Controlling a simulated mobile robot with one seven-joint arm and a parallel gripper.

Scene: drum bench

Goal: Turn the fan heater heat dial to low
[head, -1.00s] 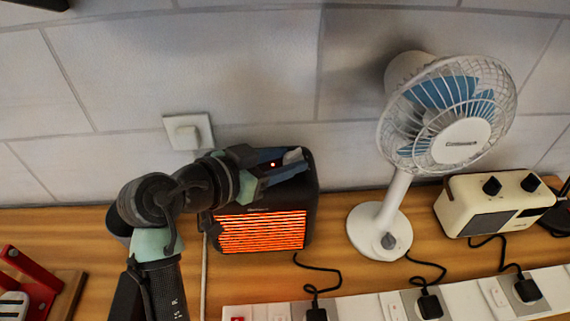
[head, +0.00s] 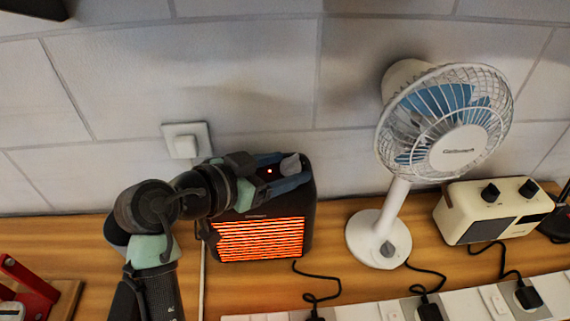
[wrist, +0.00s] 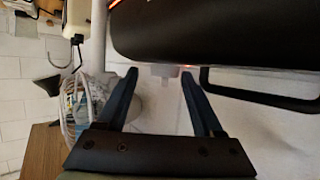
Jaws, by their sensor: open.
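The fan heater (head: 308,215) is a dark box with a glowing orange grille, standing against the wall on the bench. A small red light shows near its top, between my fingers. My gripper (head: 287,168) is open across the heater's upper part, with its fingers pointing right. In the wrist view the two dark blue fingers of my gripper (wrist: 158,76) are apart, beside the heater's dark body (wrist: 215,35). A small pale piece shows between the fingertips; I cannot tell whether it is the heat dial. The dial's setting cannot be read.
A white desk fan (head: 378,240) stands right of the heater, with a cream radio (head: 470,198) beyond it. A power strip (head: 458,308) with plugs and black cords runs along the front. A wall socket (head: 201,133) is behind my arm. A red object (head: 28,292) is at far left.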

